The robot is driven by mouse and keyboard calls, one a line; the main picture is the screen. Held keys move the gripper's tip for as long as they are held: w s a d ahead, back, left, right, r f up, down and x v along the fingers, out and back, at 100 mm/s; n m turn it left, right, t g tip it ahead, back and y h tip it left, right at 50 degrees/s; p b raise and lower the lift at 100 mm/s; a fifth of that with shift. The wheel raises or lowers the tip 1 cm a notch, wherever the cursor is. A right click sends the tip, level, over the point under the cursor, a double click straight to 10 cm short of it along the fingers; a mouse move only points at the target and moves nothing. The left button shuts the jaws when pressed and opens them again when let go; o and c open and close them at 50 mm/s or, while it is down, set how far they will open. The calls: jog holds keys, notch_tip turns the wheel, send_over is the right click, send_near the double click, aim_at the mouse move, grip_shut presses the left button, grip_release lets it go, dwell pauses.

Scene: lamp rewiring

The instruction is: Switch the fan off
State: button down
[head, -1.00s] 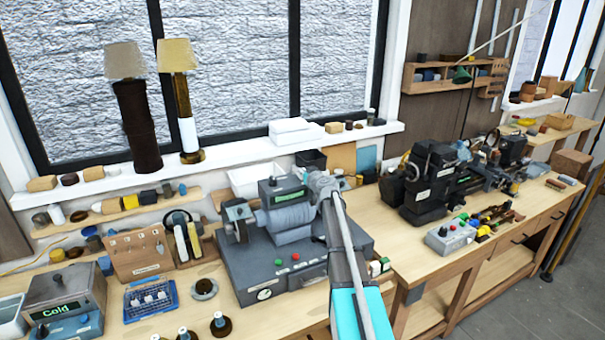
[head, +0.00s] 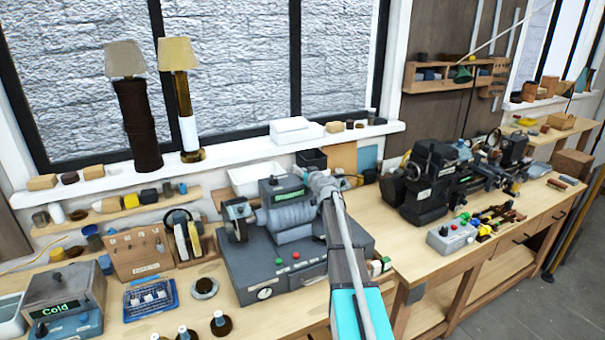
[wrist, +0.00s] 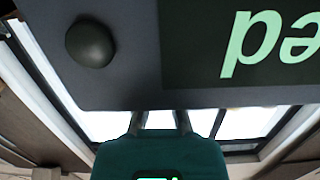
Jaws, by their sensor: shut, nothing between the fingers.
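No fan can be made out for certain. A grey unit with a green display (head: 287,192) stands on top of a grey bench machine (head: 250,272), which has a red and a green button on its front. In the wrist view, a dark panel (wrist: 120,75) fills the top, with a round black knob or button (wrist: 90,43) and a display (wrist: 270,45) whose green letters appear upside down and cut off. My gripper (wrist: 160,118) is shut and empty, its fingers near the panel's edge; contact cannot be told. In the head view, my wrist hides part of the machine.
Two lamps (head: 130,110) stand on the window sill. A box reading "Cold" (head: 62,290) and a blue tray (head: 150,298) are at left. A black lathe (head: 435,180) and a grey control box (head: 452,236) stand on the right bench.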

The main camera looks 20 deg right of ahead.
jog(key=shift+r, duration=0.1)
jog(key=r+p, duration=0.4)
jog(key=shift+w, duration=0.25)
jog(key=s+r+p, duration=0.3)
jog(key=s, duration=0.6)
jog(key=shift+s+d+r, duration=0.15)
